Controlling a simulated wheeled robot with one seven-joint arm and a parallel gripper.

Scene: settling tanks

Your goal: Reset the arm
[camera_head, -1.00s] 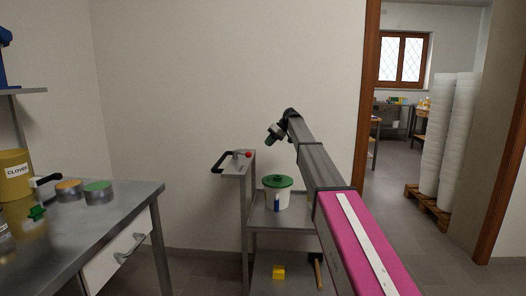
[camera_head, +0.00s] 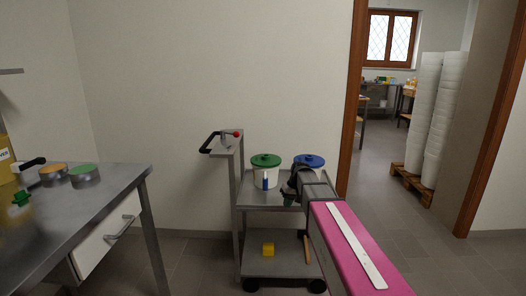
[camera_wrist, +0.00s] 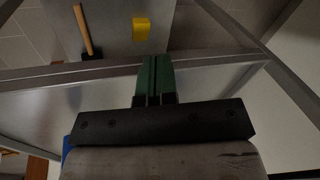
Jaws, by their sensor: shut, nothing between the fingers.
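My arm, with a pink link and grey forearm, reaches from the lower right over the steel trolley (camera_head: 281,265). My gripper (camera_head: 288,199) hangs at the trolley's upper shelf, in front of the blue-lidded tub (camera_head: 310,161) and right of the green-lidded tub (camera_head: 265,162). In the wrist view my gripper's green fingers (camera_wrist: 154,78) are pressed together with nothing between them. They point toward the trolley's lower shelf. Whether the gripper touches the blue-lidded tub cannot be told.
The lower shelf holds a yellow block (camera_head: 268,249) and a hammer-like tool (camera_wrist: 84,30). A blue item (camera_head: 265,181) stands before the green-lidded tub. A steel table (camera_head: 115,178) with tins is at left. A doorway with stacked white containers (camera_head: 426,115) is at right.

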